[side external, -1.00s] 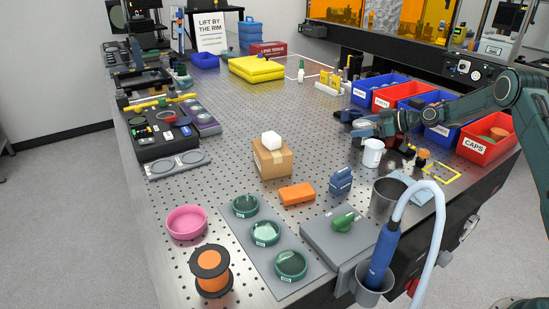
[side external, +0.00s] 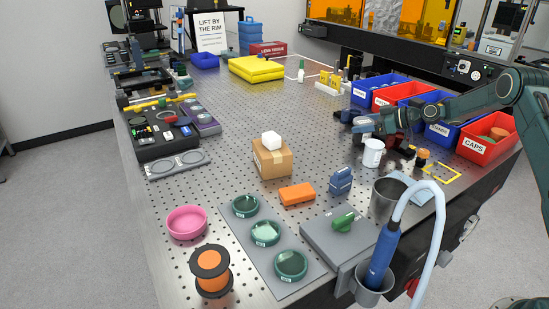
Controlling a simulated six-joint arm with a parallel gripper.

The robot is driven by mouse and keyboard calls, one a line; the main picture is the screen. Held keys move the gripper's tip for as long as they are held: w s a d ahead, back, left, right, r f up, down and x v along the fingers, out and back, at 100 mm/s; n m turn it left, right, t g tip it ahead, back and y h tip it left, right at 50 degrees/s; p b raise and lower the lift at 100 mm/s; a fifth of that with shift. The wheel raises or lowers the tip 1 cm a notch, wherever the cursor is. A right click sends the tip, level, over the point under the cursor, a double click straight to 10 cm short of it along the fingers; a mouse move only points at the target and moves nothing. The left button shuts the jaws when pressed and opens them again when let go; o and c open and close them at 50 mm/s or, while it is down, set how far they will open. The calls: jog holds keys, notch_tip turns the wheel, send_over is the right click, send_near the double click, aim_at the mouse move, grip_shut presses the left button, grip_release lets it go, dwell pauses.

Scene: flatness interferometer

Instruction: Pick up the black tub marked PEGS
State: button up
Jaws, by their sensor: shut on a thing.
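My gripper (side external: 364,125) is at the right of the bench, in front of the row of bins. It is shut on a dark thing (side external: 347,116) at its left end, which looks like the black tub. My gripper partly hides it, and I cannot read a PEGS mark on it. I cannot tell whether it touches the bench top.
Blue and red bins, one a red bin marked CAPS (side external: 475,146), line the right edge. A white mug (side external: 373,153) stands close in front of my gripper. A cardboard box (side external: 272,160) and an orange block (side external: 297,194) stand nearer the middle. The bench centre beyond the box is clear.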

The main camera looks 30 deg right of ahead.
aim_at(365, 121)
notch_tip(365, 121, up, 19)
dwell(0.5)
dwell(0.5)
